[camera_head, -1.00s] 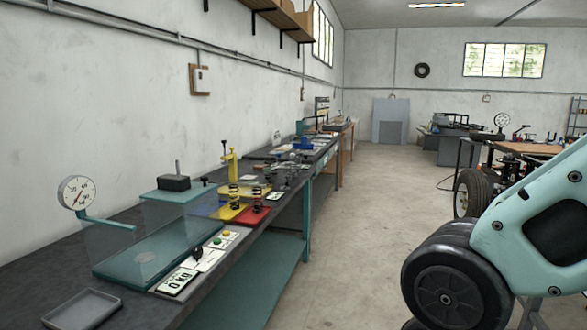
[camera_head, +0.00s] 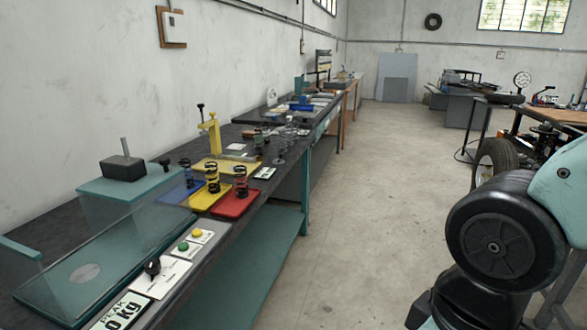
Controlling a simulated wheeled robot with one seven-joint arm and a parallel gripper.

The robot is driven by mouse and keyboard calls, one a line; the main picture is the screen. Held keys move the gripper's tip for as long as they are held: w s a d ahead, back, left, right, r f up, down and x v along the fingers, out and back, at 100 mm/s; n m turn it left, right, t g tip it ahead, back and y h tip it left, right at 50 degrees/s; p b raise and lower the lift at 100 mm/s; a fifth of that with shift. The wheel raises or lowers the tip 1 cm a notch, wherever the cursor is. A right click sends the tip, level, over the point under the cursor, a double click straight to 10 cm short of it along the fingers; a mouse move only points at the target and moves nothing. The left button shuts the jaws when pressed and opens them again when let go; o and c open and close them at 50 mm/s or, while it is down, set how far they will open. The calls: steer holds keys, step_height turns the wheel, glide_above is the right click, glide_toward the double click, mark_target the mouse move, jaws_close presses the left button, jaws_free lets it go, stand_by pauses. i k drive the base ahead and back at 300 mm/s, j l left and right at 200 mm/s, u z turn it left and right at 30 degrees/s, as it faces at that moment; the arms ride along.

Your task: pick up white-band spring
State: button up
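Three dark coil springs stand upright on the left bench: one on a blue tray (camera_head: 172,194), one on a yellow tray (camera_head: 204,200) and one on a red tray (camera_head: 232,207). They are the left spring (camera_head: 186,174), the middle spring (camera_head: 212,179) and the right spring (camera_head: 240,182). They are too small for me to tell which, if any, carries a white band. My gripper is not in view; only part of my own arm shows at the lower right, away from the bench.
The bench (camera_head: 60,214) runs along the left wall. A clear-walled teal test station (camera_head: 62,290) with a control panel (camera_head: 160,275) is nearest. A yellow stand (camera_head: 214,140) and several metal items are behind the springs. The floor (camera_head: 372,200) right of the bench is clear.

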mark_target(267, 142)
steer(key=i, duration=2.1)
steer(key=i+u, duration=0.1)
steer(key=i, duration=0.55)
steer(key=i+l, duration=0.15)
steer(key=i, duration=0.55)
steer(key=i+u, duration=0.15)
steer(key=i, duration=0.5)
